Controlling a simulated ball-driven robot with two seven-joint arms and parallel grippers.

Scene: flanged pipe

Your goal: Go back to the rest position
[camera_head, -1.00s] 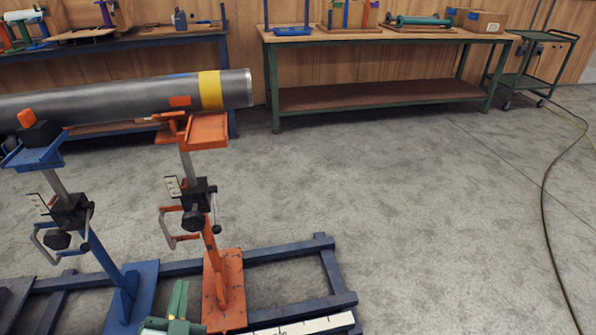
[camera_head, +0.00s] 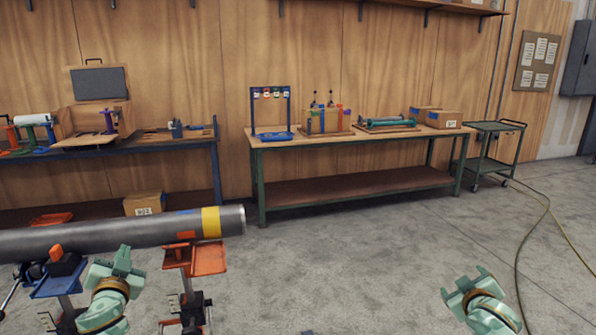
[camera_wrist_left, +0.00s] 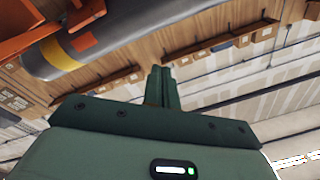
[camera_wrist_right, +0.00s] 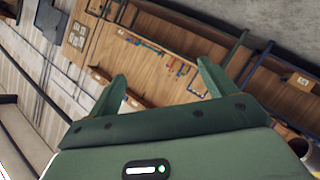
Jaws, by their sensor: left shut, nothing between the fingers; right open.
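My left gripper (camera_head: 122,262) is at the lower left of the head view, in front of the pipe stands. In the left wrist view its fingers (camera_wrist_left: 160,85) are together with nothing between them. My right gripper (camera_head: 468,280) is at the lower right of the head view, over bare floor. In the right wrist view its fingers (camera_wrist_right: 163,85) stand apart and empty. The grey flanged-pipe piece (camera_head: 110,235) with a yellow band lies across the stands at the left. It also shows in the left wrist view (camera_wrist_left: 45,58). My left gripper appears apart from it.
An orange stand (camera_head: 207,260) and a blue stand (camera_head: 55,287) are under the pipe. A green-legged workbench (camera_head: 345,185) stands at the back, a blue bench (camera_head: 215,170) left of it, a cart (camera_head: 490,150) right of it. A cable (camera_head: 520,240) lies on open floor at the right.

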